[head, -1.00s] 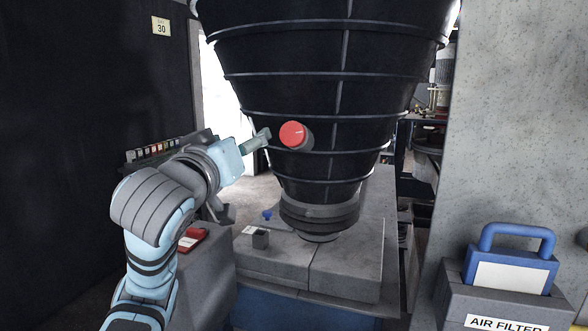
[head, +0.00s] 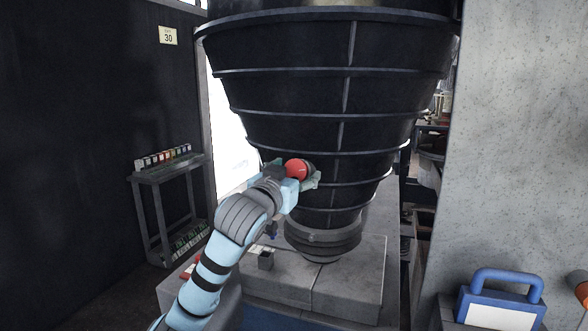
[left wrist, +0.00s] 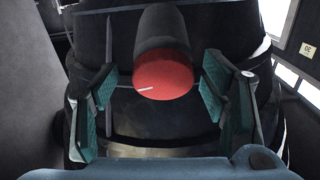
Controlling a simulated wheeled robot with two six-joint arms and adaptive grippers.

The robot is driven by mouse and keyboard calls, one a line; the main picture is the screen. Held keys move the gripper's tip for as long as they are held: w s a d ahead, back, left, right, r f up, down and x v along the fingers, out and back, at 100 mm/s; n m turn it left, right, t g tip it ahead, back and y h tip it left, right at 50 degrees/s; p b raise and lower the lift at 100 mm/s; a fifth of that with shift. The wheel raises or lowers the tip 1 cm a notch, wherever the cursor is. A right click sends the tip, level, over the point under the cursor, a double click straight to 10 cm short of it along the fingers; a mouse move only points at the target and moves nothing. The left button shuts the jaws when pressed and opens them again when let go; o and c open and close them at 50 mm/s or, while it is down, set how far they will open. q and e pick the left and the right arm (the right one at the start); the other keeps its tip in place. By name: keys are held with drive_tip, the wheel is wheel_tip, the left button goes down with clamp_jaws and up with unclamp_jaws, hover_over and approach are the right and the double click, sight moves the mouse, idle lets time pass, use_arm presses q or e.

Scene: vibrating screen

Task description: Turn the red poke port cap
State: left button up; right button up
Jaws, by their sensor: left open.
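The red poke port cap (head: 297,169) sits on the end of a short dark tube that sticks out of the black ribbed hopper (head: 300,95). My left gripper (head: 293,176) is open at the cap, with its fingers to either side of it in the head view. In the left wrist view the red cap (left wrist: 164,75) shows a short white mark on its face. The teal finger pads of the left gripper (left wrist: 160,95) stand apart, left and right of the cap, with gaps on both sides. My right gripper is in no view.
A shelf stand (head: 165,175) with several small coloured items is at the left by the dark wall. A grey block base (head: 345,280) stands under the hopper. A blue-handled case (head: 505,285) is at the lower right, before a speckled pillar (head: 520,150).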

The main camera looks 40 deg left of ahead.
use_arm(q)
drive_tip(key=shift+s, duration=0.1)
drive_tip(key=shift+a, duration=0.1)
drive_tip(key=shift+c, duration=1.4)
drive_tip(key=c, duration=0.9)
drive_tip(key=shift+o, duration=0.2)
